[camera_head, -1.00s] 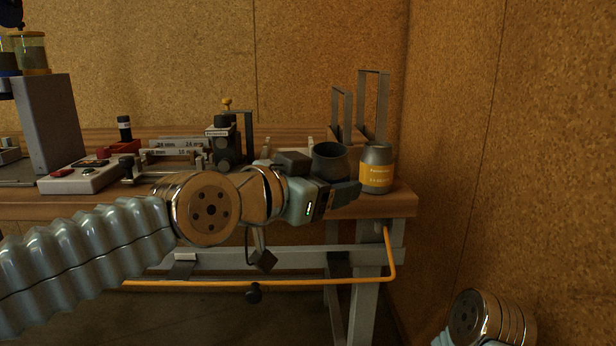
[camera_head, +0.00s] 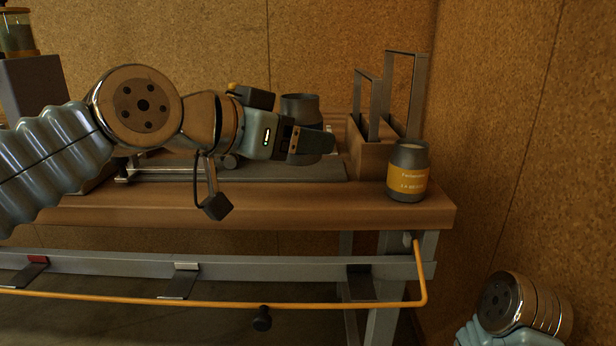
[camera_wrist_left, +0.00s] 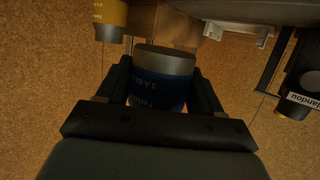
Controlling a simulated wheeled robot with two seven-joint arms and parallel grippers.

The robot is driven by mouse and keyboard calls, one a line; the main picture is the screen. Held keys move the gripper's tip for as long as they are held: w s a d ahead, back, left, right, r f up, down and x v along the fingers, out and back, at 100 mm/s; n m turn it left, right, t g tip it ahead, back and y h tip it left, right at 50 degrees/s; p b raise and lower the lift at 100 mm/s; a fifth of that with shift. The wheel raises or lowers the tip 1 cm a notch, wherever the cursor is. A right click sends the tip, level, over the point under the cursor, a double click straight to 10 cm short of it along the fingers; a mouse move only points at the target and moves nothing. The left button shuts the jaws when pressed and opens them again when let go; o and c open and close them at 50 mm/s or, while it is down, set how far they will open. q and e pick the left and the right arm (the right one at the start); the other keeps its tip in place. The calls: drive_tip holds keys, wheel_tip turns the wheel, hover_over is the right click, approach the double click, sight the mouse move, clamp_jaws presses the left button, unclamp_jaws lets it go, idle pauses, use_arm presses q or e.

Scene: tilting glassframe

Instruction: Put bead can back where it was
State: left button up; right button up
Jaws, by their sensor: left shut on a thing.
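A dark grey can with a blue label, taken as the bead can (camera_head: 299,105), is in my left gripper (camera_head: 312,143). The gripper is shut on it, with a finger on each side of the label in the left wrist view (camera_wrist_left: 165,88). In the head view the fingers hide the can's label. The can looks upright and is held above the bench (camera_head: 300,208), left of a similar can with a yellow label (camera_head: 408,172), apart from it. My right gripper is out of view; only part of that arm shows at bottom right.
A wooden block with two tall metal frames (camera_head: 375,148) stands behind the yellow-labelled can, just right of the held can. A grey board lies under my left arm. The bench front near the yellow-labelled can is bare. A cork wall closes the right side.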

sight(307, 196)
use_arm(q)
drive_tip(key=shift+w+d+f, duration=0.2)
drive_tip(key=shift+w+f, duration=0.25)
drive_tip(key=shift+f, duration=0.2)
drive_tip(key=shift+w+d+f, duration=0.2)
drive_tip(key=shift+w+f, duration=0.25)
drive_tip(key=shift+f, duration=0.15)
drive_tip(key=f, duration=0.1)
drive_tip(key=f+b, duration=0.1)
drive_tip(key=w+f, duration=0.1)
drive_tip(key=f, duration=0.1)
drive_tip(key=shift+w+d, duration=0.1)
drive_tip(key=shift+d, duration=0.15)
drive_tip(key=shift+f, duration=0.25)
drive_tip(key=shift+f+b, duration=0.1)
drive_tip(key=shift+b, duration=0.3)
drive_tip(key=o, duration=1.2)
